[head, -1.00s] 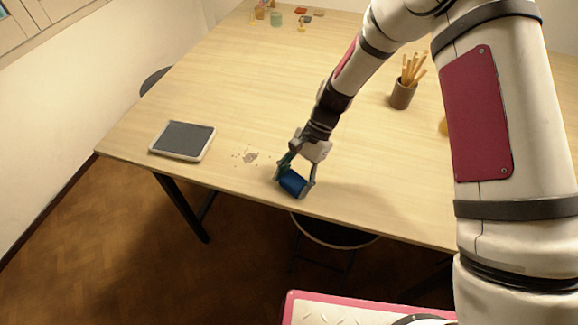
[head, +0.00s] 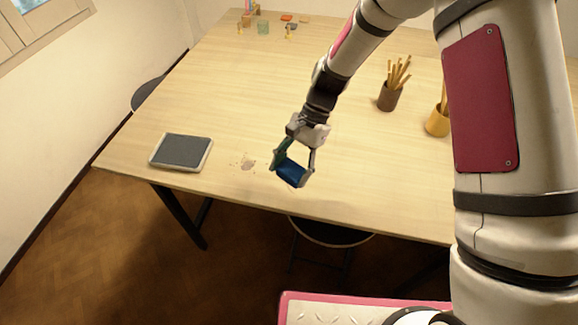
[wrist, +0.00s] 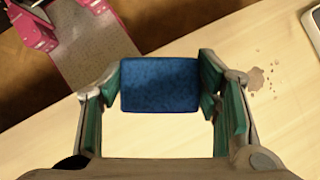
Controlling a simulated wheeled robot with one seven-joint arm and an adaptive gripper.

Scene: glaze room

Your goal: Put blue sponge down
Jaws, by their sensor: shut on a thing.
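The blue sponge (head: 292,173) is held between the two fingers of my gripper (head: 293,168), near the front edge of the table. In the wrist view the sponge (wrist: 160,85) sits between the green-padded fingertips, gripped at its left and right sides. The head view does not show clearly how far the sponge is above the tabletop. The wooden table (head: 250,100) lies beneath.
A patch of brown crumbs or stain (head: 248,162) lies left of the sponge. A tablet (head: 181,151) lies farther left. A pencil cup (head: 390,96) and a yellow cup (head: 437,122) stand to the right. Small objects (head: 263,27) stand at the back. A stool (head: 330,232) is below the front edge.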

